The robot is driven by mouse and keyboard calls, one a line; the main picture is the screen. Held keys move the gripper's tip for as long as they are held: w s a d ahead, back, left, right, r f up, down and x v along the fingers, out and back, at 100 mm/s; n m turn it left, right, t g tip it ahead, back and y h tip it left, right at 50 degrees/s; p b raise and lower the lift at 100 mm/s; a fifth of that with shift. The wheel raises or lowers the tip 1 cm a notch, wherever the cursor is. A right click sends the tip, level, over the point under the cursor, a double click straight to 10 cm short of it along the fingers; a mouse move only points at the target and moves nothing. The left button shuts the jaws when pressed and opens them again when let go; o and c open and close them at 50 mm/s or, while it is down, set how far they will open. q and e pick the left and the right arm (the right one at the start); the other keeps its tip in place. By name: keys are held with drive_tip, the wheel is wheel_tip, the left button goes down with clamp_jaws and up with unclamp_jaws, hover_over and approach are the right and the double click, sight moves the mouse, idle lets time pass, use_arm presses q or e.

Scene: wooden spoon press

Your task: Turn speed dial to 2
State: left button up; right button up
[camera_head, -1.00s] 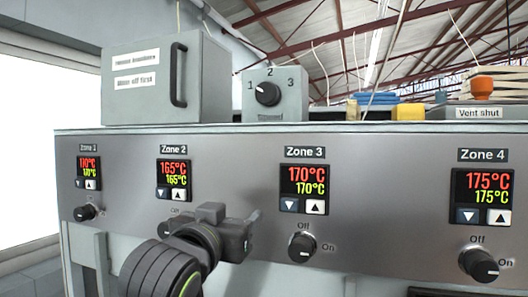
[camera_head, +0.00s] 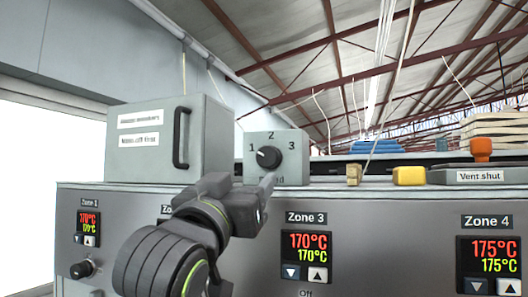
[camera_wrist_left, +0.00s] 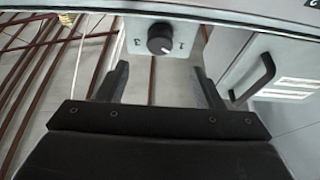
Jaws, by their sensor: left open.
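The speed dial is a round black knob (camera_head: 268,157) on a small grey box (camera_head: 294,174) on top of the machine. The numbers 1, 2 and 3 are marked around it, and the knob's white mark points up and left, toward 1. The knob also shows in the left wrist view (camera_wrist_left: 160,39), where the box appears upside down. My left gripper (camera_head: 258,200) is in front of the machine, below the dial box and apart from it. In the left wrist view its fingers (camera_wrist_left: 160,70) are open and empty, with the knob beyond and between them. My right gripper is not seen.
A grey cabinet (camera_head: 150,160) with a black handle (camera_head: 180,138) stands left of the dial box. A yellow block (camera_head: 409,176) and an orange knob (camera_head: 481,149) are to the right. Zone displays and knobs cover the front panel (camera_head: 385,240); my arm hides part of Zone 2.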

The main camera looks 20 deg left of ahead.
sight(266, 160)
use_arm(q)
drive_tip(key=p+x, duration=0.4)
drive_tip(key=x, duration=0.6)
drive_tip(key=shift+w+r+p, duration=0.1)
drive_tip(key=shift+p, duration=0.25)
drive_tip(key=c, duration=1)
drive_tip(key=shift+o, duration=0.2)
